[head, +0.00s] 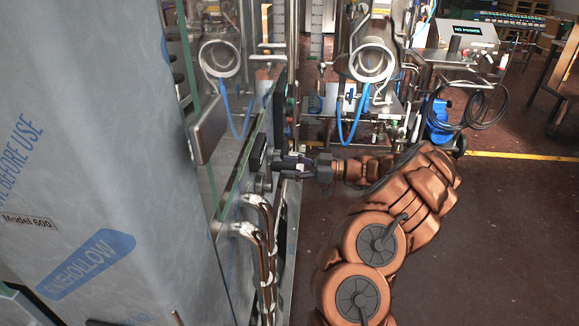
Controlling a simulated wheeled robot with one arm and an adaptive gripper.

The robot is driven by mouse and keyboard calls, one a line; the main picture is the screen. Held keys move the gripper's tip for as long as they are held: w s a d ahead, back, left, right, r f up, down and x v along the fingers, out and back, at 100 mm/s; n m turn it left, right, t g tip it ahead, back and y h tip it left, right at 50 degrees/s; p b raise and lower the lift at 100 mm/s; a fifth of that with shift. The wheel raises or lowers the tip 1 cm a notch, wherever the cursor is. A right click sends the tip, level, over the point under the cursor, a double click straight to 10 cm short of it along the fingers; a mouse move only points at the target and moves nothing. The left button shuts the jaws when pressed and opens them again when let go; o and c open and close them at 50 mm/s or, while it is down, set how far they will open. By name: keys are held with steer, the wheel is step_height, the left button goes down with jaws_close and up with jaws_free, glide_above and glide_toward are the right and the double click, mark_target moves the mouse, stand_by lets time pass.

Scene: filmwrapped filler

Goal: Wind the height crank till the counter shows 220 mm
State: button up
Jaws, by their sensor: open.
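My gripper (279,165) is dark and sits at the end of my brown arm, pointing left at the side of the filler. Its jaws are open, close to a small dark box (258,152) on the machine's metal side panel. A small grey round part (263,184) shows just below the fingers; I cannot tell whether it belongs to the height crank. No counter digits are readable from here. The crank handle is not clearly seen, and the fingers hide part of this area. I cannot tell whether they touch anything.
Film-wrapped panels (95,120) fill the left, beside a clear glass edge (205,150). Bent pipes (268,245) run below my gripper. Steel vessels with blue hoses (372,62) stand behind. A display (468,30) reads "NO POWER". Dark red floor (510,230) is clear at right.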

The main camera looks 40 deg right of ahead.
steer(key=shift+c, duration=0.3)
jaws_close()
stand_by(0.3)
